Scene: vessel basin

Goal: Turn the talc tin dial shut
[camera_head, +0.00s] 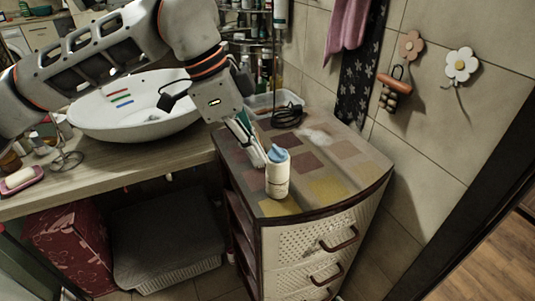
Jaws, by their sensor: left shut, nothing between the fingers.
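The talc tin (277,182) is a cream cylinder standing upright on top of the drawer cabinet, near its front left corner. Its blue dial (278,154) sits at the top. My left gripper (262,160) reaches down from the upper left. Its fingertips are shut and empty, just left of the dial. I cannot tell whether they touch it. The dial's exact turn position is too small to read. My right gripper is not in view.
The cabinet top (335,165) has free room right of the tin. A coiled black cable (287,115) and a clear box (262,103) lie behind. A white basin (130,120) stands on the wooden counter (150,172) at left. A tiled wall rises at the right.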

